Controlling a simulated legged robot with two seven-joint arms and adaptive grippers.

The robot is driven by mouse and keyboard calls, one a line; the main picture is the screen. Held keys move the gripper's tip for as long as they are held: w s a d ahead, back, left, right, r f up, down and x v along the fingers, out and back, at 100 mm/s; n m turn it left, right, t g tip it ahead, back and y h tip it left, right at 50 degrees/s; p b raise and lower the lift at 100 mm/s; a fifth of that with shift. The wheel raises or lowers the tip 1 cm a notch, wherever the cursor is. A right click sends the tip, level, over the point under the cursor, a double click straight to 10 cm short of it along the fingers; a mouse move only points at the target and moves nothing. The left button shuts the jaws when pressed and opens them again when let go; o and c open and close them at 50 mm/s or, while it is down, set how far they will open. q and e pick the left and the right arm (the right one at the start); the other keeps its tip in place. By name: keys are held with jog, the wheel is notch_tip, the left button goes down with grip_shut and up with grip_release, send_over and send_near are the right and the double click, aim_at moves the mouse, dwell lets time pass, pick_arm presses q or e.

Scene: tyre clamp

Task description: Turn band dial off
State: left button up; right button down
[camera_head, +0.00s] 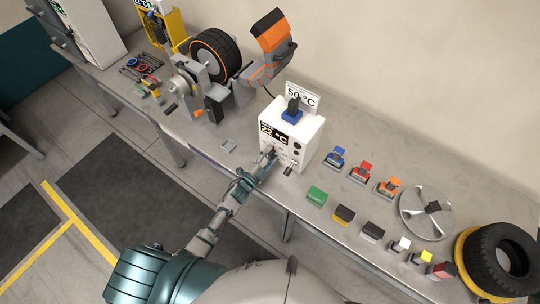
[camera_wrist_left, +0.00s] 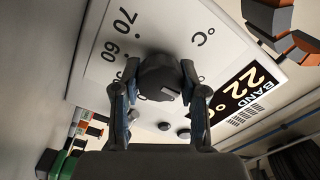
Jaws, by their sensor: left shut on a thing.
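The white control box (camera_head: 303,126) stands on the workbench and has a display reading 22 °C (camera_head: 273,133). In the left wrist view the display (camera_wrist_left: 240,95) is labelled BAND, and the printed scale shows 60 and 70. The dark round band dial (camera_wrist_left: 160,78) sits on the box's front face. My left gripper (camera_head: 268,158) is at that face; in the left wrist view its two fingers (camera_wrist_left: 160,95) are shut on the dial, one on each side. In the head view the gripper hides most of the dial. My right gripper is not in view.
A blue-based block and a 50 °C sign (camera_head: 302,95) are on top of the box. A tyre machine with a tyre (camera_head: 215,55) stands to the left. Several coloured blocks (camera_head: 362,172) and a round metal plate (camera_head: 427,212) lie to the right, before another tyre (camera_head: 500,255).

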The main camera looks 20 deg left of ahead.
pick_arm(q)
jog(key=o, duration=1)
jog(key=shift+s+f, duration=0.15)
jog(key=shift+f, duration=0.25)
jog(key=shift+o, duration=0.7)
jog(key=shift+a+r, duration=0.1)
jog(key=shift+r, duration=0.05)
jog(key=v, duration=1.2)
